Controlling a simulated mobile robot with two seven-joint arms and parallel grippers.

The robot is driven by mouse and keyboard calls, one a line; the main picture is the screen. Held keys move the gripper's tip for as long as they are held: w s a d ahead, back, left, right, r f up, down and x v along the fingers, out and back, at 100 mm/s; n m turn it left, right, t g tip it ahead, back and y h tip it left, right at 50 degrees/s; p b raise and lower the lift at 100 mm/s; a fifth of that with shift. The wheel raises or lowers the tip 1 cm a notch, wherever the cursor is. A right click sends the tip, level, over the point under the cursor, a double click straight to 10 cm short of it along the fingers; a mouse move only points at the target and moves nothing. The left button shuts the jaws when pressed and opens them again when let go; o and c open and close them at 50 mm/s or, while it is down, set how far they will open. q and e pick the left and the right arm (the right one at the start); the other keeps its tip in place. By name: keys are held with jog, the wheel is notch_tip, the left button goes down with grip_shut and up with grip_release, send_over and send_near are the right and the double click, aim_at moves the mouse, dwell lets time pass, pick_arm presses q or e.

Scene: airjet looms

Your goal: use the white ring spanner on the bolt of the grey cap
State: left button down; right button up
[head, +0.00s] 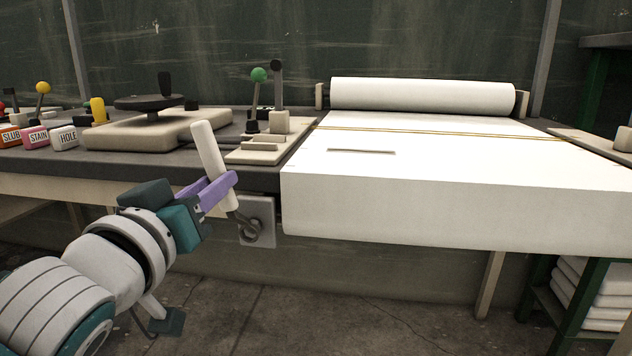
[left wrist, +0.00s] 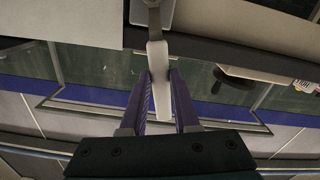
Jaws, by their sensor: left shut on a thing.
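The white ring spanner (head: 209,153) has a long white handle and a dark grey ring end. My left gripper (head: 218,190), with purple fingers, is shut on its handle. The spanner leans, with its handle top up and to the left and its ring end down to the right. In the left wrist view the handle (left wrist: 160,85) runs between the fingers (left wrist: 160,100). My right gripper is out of view.
Above the cap, the dark table edge carries a lever panel (head: 262,150) with a green-knobbed lever (head: 259,75). White cloth (head: 450,195) hangs over the front just right of the cap. Labelled blocks (head: 64,138) stand at left. The space below the cap is open.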

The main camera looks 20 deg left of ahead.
pick_arm(q)
jog(key=shift+w+a, duration=0.15)
jog(key=shift+w, duration=0.45)
jog(key=shift+s, duration=0.35)
jog(key=shift+p, duration=0.35)
jog(key=shift+w+a, duration=0.1)
jog(key=shift+w, duration=0.6)
dwell(0.5)
jog(key=shift+r, duration=0.1)
